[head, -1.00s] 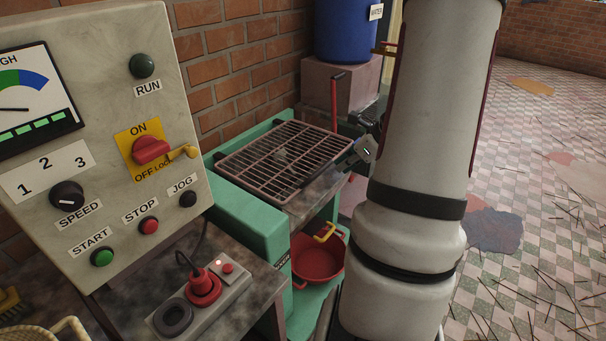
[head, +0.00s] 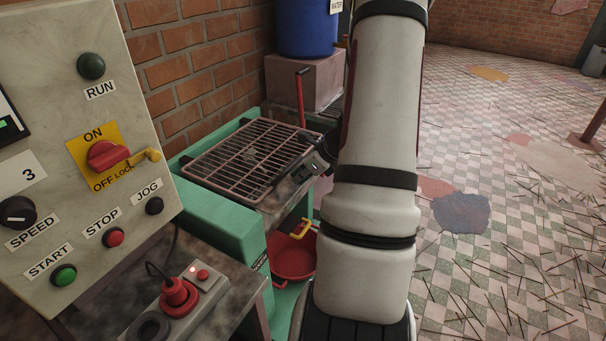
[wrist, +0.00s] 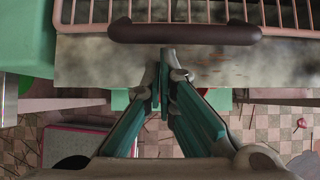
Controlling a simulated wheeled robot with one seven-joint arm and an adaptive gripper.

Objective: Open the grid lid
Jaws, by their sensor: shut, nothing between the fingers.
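The grid lid (head: 240,157), a rack of pinkish-brown bars, lies closed and flat over the top of the green machine (head: 215,222). In the wrist view, its pale pink front rail crosses the top, with the dark brown handle (wrist: 183,34) along it. My gripper (wrist: 163,78) is shut and empty, its fingertips together a little short of the handle and apart from it in the picture, over the grey metal ledge (wrist: 250,65). In the head view, my gripper (head: 318,163) shows small at the lid's front right edge; my arm hides some of the area beside it.
The control panel (head: 65,150) stands at the left, with a red plug and socket box (head: 180,300) below it. A red pan (head: 292,258) sits below the machine's ledge. A blue water barrel (head: 308,28) stands behind. The tiled floor at right is largely open, with scattered sticks.

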